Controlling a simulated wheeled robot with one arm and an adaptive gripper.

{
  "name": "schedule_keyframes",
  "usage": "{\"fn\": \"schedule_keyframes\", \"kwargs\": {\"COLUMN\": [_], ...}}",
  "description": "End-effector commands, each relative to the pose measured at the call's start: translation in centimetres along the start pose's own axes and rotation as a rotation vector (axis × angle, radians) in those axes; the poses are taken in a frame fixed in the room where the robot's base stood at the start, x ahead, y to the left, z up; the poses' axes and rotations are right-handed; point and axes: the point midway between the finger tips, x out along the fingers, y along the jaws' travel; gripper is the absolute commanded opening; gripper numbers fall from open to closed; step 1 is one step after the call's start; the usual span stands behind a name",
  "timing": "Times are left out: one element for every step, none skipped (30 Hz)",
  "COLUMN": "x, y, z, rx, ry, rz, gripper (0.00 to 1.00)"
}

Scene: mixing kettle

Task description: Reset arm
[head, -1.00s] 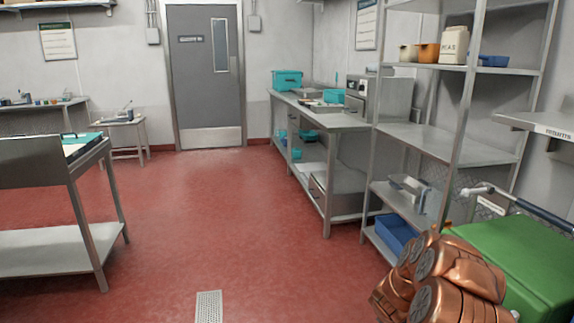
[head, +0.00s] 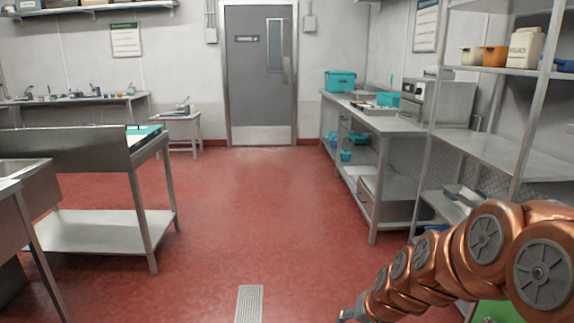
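My copper-coloured arm reaches in from the lower right corner, its links stretched down and to the left. At its far end a small grey part, which looks like the start of my gripper (head: 351,312), shows at the bottom edge. The fingers are cut off by the frame, so I cannot see whether they are open or shut, or whether they hold anything.
A steel counter (head: 388,124) with teal bins and a shelf rack (head: 500,158) line the right side. A green surface (head: 492,313) lies under my arm. A steel table (head: 110,231) stands left. The red floor (head: 255,205) is clear to the grey door (head: 258,85).

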Motion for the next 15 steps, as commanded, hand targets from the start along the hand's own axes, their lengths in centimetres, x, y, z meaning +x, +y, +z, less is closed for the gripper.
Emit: {"fn": "schedule_keyframes", "kwargs": {"x": [-1.2,-1.8,-2.6,-3.3,-4.0,-4.9,-5.6,-6.3,-7.3,-8.0,-8.7,-9.6,-10.2,-10.8,-11.6], "y": [-0.3,-0.4,-0.3,-0.2,-0.1,0.1,0.3,0.6,1.0,1.4,1.8,2.3,2.6,3.0,3.5], "z": [1.8,2.9,4.6,5.7,6.9,8.4,9.6,10.7,12.2,13.3,14.4,15.7,16.6,17.5,18.5], "rx": [-0.031,-0.049,-0.071,-0.087,-0.103,-0.123,-0.136,-0.150,-0.166,-0.177,-0.187,-0.198,-0.205,-0.212,-0.219], "ry": [-0.040,-0.066,-0.109,-0.135,-0.164,-0.199,-0.231,-0.256,-0.294,-0.319,-0.348,-0.379,-0.402,-0.424,-0.450], "rz": [0.006,0.013,0.024,0.033,0.042,0.055,0.067,0.080,0.097,0.112,0.127,0.145,0.157,0.170,0.187], "gripper": [0.63,0.63,0.63,0.63,0.63,0.63,0.63,0.63,0.63,0.63,0.63,0.63,0.63,0.63,0.63]}}
